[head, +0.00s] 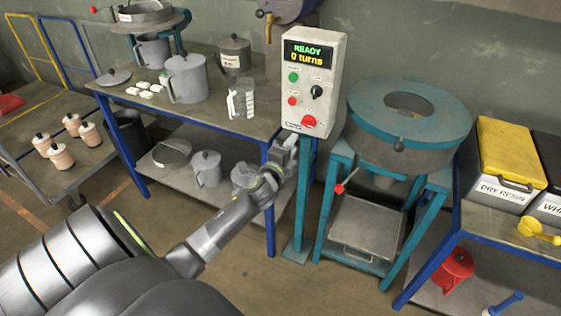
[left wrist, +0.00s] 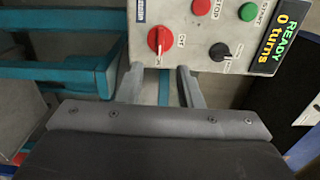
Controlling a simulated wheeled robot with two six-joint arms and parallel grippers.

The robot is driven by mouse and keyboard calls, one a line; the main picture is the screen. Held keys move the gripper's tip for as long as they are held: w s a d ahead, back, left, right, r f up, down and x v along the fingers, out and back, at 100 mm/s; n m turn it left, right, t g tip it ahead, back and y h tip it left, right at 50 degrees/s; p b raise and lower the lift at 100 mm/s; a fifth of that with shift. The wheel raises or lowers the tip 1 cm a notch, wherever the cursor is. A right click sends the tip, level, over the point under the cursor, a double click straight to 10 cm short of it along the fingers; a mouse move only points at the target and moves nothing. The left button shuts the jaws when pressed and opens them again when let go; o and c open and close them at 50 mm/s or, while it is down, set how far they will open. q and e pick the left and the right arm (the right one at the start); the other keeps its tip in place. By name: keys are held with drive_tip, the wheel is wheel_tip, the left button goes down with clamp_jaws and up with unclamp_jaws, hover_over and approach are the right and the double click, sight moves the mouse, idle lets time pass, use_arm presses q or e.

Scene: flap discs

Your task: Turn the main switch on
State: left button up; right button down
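The main switch is a red rotary knob (head: 309,122) at the bottom of the light grey control box (head: 327,72). In the left wrist view the red knob (left wrist: 160,39) has a pale mark toward its lower edge, with small labels around it. The box's display (head: 308,53) is lit and reads "READY 0 turns". My left gripper (head: 291,143) is just below the box's lower edge. In the left wrist view its two fingers (left wrist: 160,72) are apart with nothing between them, short of the knob and not touching it. My right gripper is not in view.
The box also bears a green button (head: 293,77), a red button (head: 292,101) and a black knob (head: 317,92). A teal drum machine (head: 447,137) stands close on the right. A workbench (head: 214,117) with jugs is behind on the left.

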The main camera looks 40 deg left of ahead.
use_arm(q)
drive_tip(key=v, duration=0.7)
drive_tip(key=shift+s, duration=0.15)
drive_tip(key=s+f+n+g, duration=0.3)
drive_tip(key=s+f, duration=0.2)
drive_tip(key=f, duration=0.7)
drive_tip(key=s+f+n+g, duration=0.3)
drive_tip(key=s+f, duration=0.2)
drive_tip(key=f, duration=0.7)
drive_tip(key=s+f+n+g, duration=0.25)
drive_tip(key=s+f, duration=0.25)
drive_tip(key=f, duration=0.7)
drive_tip(key=s+d+f+n+g+h, duration=0.1)
drive_tip(key=s+f, duration=0.4)
drive_tip(key=s, duration=0.5)
drive_tip(key=s+d+f+n+g+h, duration=0.1)
drive_tip(key=s+d+f+n+g, duration=0.3)
drive_tip(key=s, duration=0.5)
drive_tip(key=s+d+f+n+g+h, duration=0.1)
drive_tip(key=s+d+f+n+g, duration=0.1)
drive_tip(key=s+f, duration=0.5)
drive_tip(key=s+d+g, duration=0.1)
drive_tip(key=s+d, duration=0.1)
drive_tip(key=s, duration=0.1)
drive_tip(key=shift+s, duration=0.4)
drive_tip(key=shift+w+n, duration=0.1)
drive_tip(key=shift+n, duration=0.15)
drive_tip(key=shift+c, duration=0.4)
